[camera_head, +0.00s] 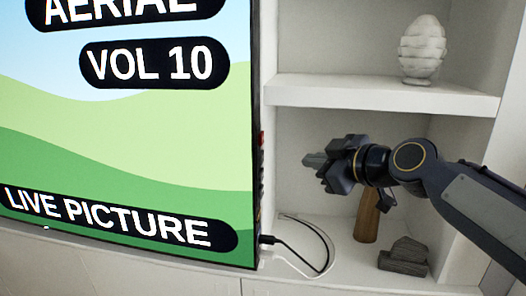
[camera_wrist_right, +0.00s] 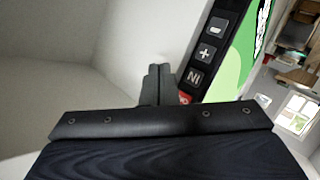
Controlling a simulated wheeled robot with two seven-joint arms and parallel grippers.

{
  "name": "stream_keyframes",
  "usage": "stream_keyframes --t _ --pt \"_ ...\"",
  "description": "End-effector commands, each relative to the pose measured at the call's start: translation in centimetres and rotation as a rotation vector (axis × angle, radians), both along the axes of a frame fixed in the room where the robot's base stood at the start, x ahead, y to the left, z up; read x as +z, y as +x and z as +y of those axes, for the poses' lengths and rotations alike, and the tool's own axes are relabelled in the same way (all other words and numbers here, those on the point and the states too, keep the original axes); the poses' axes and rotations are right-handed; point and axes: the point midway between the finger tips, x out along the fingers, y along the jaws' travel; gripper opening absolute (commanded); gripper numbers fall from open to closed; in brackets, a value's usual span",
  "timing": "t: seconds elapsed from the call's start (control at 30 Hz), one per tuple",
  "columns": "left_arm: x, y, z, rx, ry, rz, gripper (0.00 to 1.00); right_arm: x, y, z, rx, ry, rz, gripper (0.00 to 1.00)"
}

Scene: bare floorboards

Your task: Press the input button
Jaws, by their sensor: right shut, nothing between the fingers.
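A large television (camera_head: 120,120) stands at the left of the head view, its screen reading "AERIAL", "VOL 10" and "LIVE PICTURE". Its buttons run down the right side edge, seen almost edge-on there. In the right wrist view the side panel shows a button with "IN" lettering (camera_wrist_right: 194,77), a plus button (camera_wrist_right: 206,53) and another button (camera_wrist_right: 217,26) above. A red button (camera_wrist_right: 184,98) sits below, partly hidden by my gripper. My right gripper (camera_head: 308,160) is shut and empty, pointing left, to the right of the panel; its fingertips also show in the wrist view (camera_wrist_right: 159,68). My left gripper is out of view.
White shelves stand right of the television, with a pale stacked ornament (camera_head: 422,50) above. A brown wooden object (camera_head: 367,216) and a dark block-like piece (camera_head: 404,257) sit below my arm. A black cable (camera_head: 290,246) plugs in low on the television.

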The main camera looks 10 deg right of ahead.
Motion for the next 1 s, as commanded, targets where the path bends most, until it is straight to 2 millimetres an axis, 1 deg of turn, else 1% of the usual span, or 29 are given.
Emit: stream_keyframes --t 0.03,0.2,0.4,0.6,1.0 --pt "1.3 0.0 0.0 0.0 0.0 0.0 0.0 0.6 0.2 0.9 0.004 -0.001 0.003 0.0" --pt "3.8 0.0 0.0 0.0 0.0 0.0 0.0 0.6 0.9 3.3 0.004 -0.001 0.005 0.0" --pt "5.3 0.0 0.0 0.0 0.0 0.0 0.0 0.3 1.6 5.3 0.002 -0.003 0.003 0.0" --pt "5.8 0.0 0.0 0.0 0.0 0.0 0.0 0.1 1.8 6.2 0.001 -0.001 0.0 0.0" --pt "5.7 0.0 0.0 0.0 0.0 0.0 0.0 0.0 1.9 6.3 0.0 0.0 0.0 0.0"
